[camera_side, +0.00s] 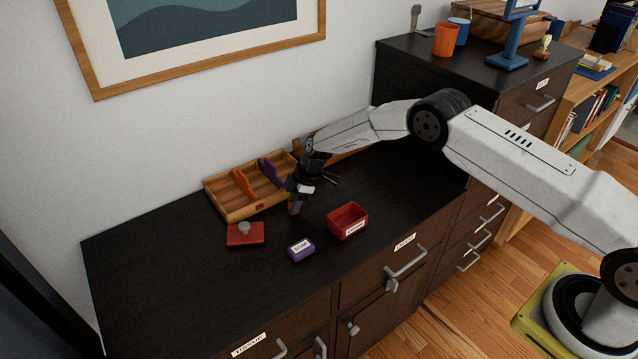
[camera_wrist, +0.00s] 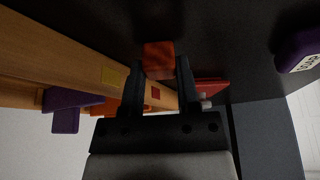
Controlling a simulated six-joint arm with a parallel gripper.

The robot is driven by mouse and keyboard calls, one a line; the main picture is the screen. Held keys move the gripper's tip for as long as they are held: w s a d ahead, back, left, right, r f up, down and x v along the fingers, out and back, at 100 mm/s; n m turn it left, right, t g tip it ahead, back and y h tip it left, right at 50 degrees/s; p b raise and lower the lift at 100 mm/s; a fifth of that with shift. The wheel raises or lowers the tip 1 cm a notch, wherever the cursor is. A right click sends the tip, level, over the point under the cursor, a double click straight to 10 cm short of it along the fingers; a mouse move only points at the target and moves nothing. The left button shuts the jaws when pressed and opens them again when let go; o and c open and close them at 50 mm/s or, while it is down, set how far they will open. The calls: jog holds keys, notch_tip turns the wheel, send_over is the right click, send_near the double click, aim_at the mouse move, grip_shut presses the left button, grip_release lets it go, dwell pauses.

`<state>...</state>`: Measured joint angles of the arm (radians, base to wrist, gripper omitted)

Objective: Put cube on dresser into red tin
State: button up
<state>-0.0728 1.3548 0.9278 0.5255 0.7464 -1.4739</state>
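A small orange-red cube (camera_wrist: 159,60) sits between my fingertips in the wrist view and fills the gap between them. My gripper (camera_wrist: 160,75) looks shut on it. In the side view my gripper (camera_side: 297,197) points down low over the dresser top (camera_side: 190,285), right of the wooden organizer; the cube is mostly hidden by the fingers, and its contact with the dresser top is unclear. The open red tin (camera_side: 347,221), with a white label, stands on the dresser to the right and in front of my gripper.
A red lid (camera_side: 245,234) with a grey knob lies left of a purple labelled box (camera_side: 301,250). The wooden organizer (camera_side: 236,210) with dividers stands along the wall. The front left of the dresser top is clear. A taller dark cabinet (camera_side: 420,62) stands at the right.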

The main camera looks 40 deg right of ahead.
aim_at(289, 205)
grip_shut()
jog(key=shift+r, duration=0.15)
jog(key=shift+r, duration=1.25)
jog(key=shift+s+r, duration=0.15)
jog(key=shift+r, duration=0.2)
jog(key=s+d+r, duration=0.2)
jog(key=s+r, duration=0.7)
jog(key=s, duration=0.4)
jog(key=shift+s+r, duration=0.25)
jog(key=shift+s, duration=0.05)
